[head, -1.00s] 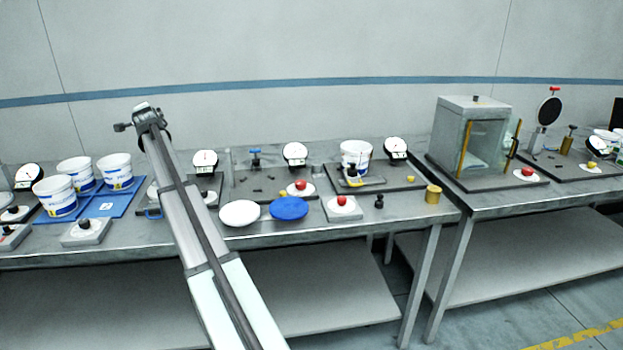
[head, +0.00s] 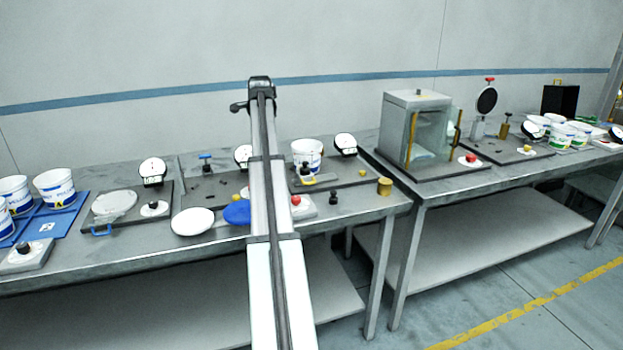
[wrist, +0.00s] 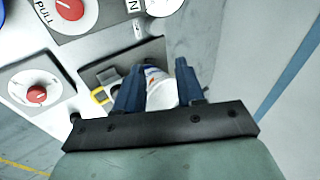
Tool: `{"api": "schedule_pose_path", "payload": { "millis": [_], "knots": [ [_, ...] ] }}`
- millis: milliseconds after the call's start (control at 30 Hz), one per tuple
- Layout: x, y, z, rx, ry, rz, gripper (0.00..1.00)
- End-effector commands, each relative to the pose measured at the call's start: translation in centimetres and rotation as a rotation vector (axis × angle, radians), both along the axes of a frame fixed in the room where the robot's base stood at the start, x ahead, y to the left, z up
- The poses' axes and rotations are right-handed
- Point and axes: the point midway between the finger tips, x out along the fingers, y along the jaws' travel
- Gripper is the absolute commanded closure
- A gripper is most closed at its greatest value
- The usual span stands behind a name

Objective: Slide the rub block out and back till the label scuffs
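A white tub (head: 307,152) with a printed label stands on a dark base plate (head: 352,174) in the head view. In the wrist view the tub (wrist: 160,90) shows beyond and between my fingers. A small yellow and dark piece (head: 308,179), which looks like the rub block, is in front of the tub; the wrist view shows a yellow and grey piece (wrist: 102,93) left of the fingers. My gripper (wrist: 160,82) is open, its two dark blue fingers apart with nothing visibly held. It is hidden in the head view. The label is only partly visible.
A dial gauge (head: 345,143) stands behind the plate. A red button (head: 296,201) and a brass cylinder (head: 385,186) are near the bench front. A glass-fronted cabinet (head: 414,130) stands to the right. White (head: 193,221) and blue (head: 237,213) discs lie left of my arm.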

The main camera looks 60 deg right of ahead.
Motion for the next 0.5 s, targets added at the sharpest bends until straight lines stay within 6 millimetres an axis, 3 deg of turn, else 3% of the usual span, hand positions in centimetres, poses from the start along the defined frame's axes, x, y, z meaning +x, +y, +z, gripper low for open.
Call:
{"api": "schedule_pose_path", "payload": {
  "millis": [33,200,333,500],
  "knots": [
    [-2.9,-0.8,-0.8,0.044,0.032,-0.012,0.62],
    [-11.1,-1.9,-2.7,0.199,0.124,-0.022,0.62],
    [-15.6,-2.1,-3.6,0.290,0.165,-0.020,0.62],
    [-18.5,-1.9,-4.0,0.355,0.191,-0.016,0.62]
  ]
}}
